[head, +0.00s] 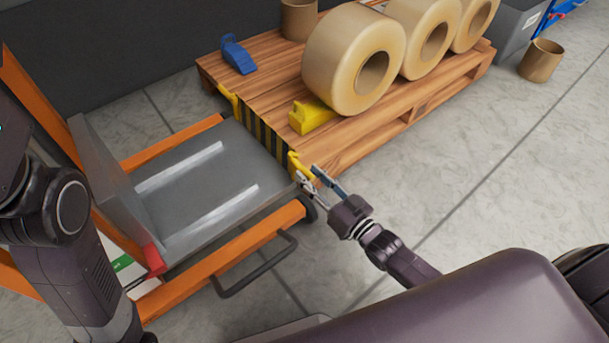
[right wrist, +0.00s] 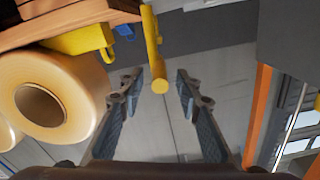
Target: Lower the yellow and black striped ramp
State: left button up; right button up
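The yellow and black striped ramp (head: 262,136) shows as a narrow strip between the grey lift platform (head: 205,175) and the wooden pallet. It appears steeply tilted up, with a yellow handle at its far end (head: 229,97) and another yellow handle (head: 295,160) at its near end. My right gripper (head: 308,178) is beside the near handle. In the right wrist view, the fingers of my right gripper (right wrist: 157,80) are spread, and the yellow handle (right wrist: 152,45) reaches between their tips without visible contact. My left arm stands at the left; its gripper is out of view.
The pallet (head: 340,160) carries large tan rolls (head: 335,60), a yellow wedge (head: 313,116) and a blue wedge (head: 238,55). An orange frame (head: 225,250) with a dark handle bar (head: 260,270) lies in front of the platform.

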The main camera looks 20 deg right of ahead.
jog(key=shift+b+x, duration=0.45)
jog(key=shift+x, duration=0.95)
jog(key=shift+c, duration=0.7)
grip_shut()
